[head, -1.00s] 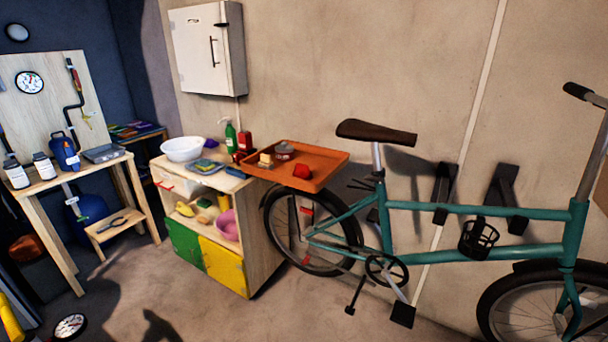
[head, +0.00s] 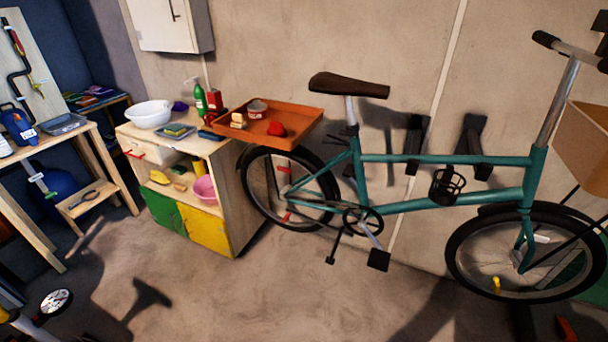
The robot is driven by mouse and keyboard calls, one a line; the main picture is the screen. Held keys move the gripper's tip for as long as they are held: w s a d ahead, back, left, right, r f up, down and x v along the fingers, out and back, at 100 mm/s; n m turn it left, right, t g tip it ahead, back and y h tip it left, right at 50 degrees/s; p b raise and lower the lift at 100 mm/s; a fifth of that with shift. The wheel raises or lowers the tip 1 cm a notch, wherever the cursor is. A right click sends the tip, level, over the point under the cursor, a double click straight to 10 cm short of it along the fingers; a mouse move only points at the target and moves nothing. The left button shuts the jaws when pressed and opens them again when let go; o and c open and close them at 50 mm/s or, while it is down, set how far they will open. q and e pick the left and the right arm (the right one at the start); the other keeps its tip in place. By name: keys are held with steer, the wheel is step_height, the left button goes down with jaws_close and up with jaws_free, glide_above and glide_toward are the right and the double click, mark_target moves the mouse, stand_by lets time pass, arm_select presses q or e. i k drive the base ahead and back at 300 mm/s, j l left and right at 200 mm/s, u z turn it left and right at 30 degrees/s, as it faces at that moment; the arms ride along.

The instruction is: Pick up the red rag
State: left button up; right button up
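A small red crumpled lump (head: 277,128), which looks like the red rag, lies on the orange tray (head: 300,112). The tray extends from the right end of the wooden cabinet's top, over the rear of the bicycle. A sponge-like yellow block (head: 238,121) and a round grey tin (head: 257,109) share the tray with it. Neither of my grippers is in view.
The wooden cabinet (head: 239,190) carries a white bowl (head: 149,113), a green bottle (head: 200,98) and a red bottle (head: 214,101). A teal bicycle (head: 440,203) stands along the wall at the right. The floor (head: 240,300) in front is mostly clear.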

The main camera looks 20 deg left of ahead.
mark_target(276, 129)
steer(key=j+z, duration=1.1)
steer(key=l, duration=0.1)
